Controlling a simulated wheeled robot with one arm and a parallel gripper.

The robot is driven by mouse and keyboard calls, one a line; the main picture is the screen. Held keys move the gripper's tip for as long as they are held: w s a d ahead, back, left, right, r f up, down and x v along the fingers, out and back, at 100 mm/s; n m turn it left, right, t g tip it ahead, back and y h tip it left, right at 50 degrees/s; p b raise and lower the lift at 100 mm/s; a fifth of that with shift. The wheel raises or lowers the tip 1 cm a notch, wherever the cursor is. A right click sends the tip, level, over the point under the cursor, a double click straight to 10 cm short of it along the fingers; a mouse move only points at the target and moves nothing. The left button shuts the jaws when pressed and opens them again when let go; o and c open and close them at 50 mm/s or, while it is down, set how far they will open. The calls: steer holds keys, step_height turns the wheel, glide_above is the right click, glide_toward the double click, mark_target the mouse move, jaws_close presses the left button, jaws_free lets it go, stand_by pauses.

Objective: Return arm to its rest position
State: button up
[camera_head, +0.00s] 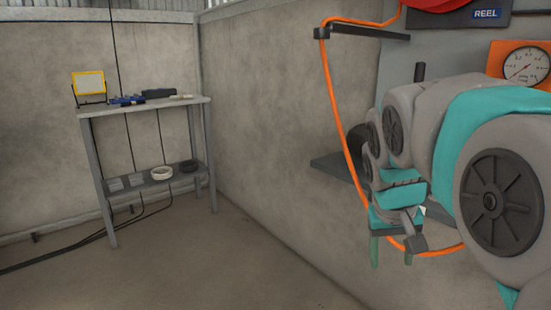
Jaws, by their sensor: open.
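My arm, grey and teal, reaches in from the right edge and fills much of the right side of the view. My gripper (391,254) hangs at its end with the fingers pointing down. The arm hides part of the hose and of the wall behind.
A grey two-shelf table (145,108) stands in the far left corner with a yellow-framed lamp (89,84) and tools. A black bracket (360,32), a red reel (436,4) and a pressure gauge (525,66) are on the right. The middle floor is clear; black cables lie left.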

steer(key=s+a+f+g+y, duration=0.1)
steer(key=s+a+f+g, duration=0.1)
steer(key=s+f, duration=0.6)
steer(key=s+a+f+n+g+y, duration=0.1)
steer(key=s+a+f, duration=0.3)
steer(key=s, duration=1.2)
step_height(320, 180, down, 4)
steer(key=shift+a+r+g+y, duration=0.15)
steer(key=shift+a+g+y, duration=0.15)
steer(key=shift+g, duration=0.4)
steer(key=shift+o, duration=0.2)
